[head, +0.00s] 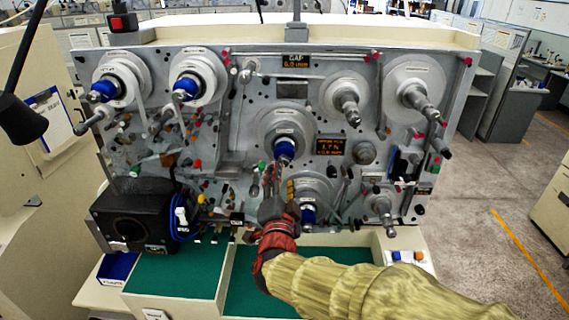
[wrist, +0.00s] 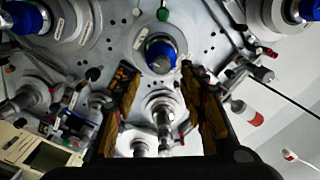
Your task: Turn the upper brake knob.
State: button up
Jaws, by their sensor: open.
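My gripper (head: 272,180) is in front of the lower middle of the grey machine panel (head: 232,115). In the wrist view its two dark, yellowish fingers (wrist: 158,72) stand wide apart, with nothing held between them. A blue-capped spindle (wrist: 161,54) shows beyond the fingertips, and a bare metal spindle (wrist: 163,115) shows between the fingers. In the head view a blue-capped spindle (head: 284,148) is just above my gripper. Another blue cap (head: 308,214) is beside it at lower right, partly hidden. No knob is clearly marked as the upper brake knob; I cannot tell which it is.
Two blue-capped spindles (head: 186,88) are at upper left, and metal spindles (head: 414,96) project at upper right. A black box (head: 135,218) juts out at lower left. Green mats (head: 180,275) cover the bench below. Small knobs and rods crowd the panel. The right-hand floor is open.

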aim_at(284, 161)
jog(key=shift+w+d+p, duration=0.1)
jog(key=shift+w+p, duration=0.6)
jog(key=shift+w, duration=3.15)
jog(key=shift+r, duration=0.1)
jog(key=c, duration=0.3)
jog(key=c, duration=0.8)
